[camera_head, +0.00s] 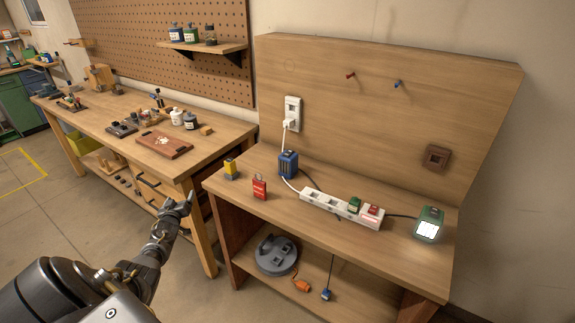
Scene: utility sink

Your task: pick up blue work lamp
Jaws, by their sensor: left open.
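A small blue box-shaped thing (288,163), which looks like the blue work lamp, stands upright at the back left of the wooden bench. A dark cord runs from it; no lit face shows on it. My left gripper (179,203) is open and empty. It is in front of the left workbench's near leg, to the left of the bench and apart from the blue lamp. My right gripper is out of view.
A white power strip (341,208) lies across the bench (318,230). A red box (259,187) and a yellow-and-black item (231,169) stand near the left edge. A lit green lamp (429,223) stands at the right. A grey cable reel (275,255) sits on the lower shelf.

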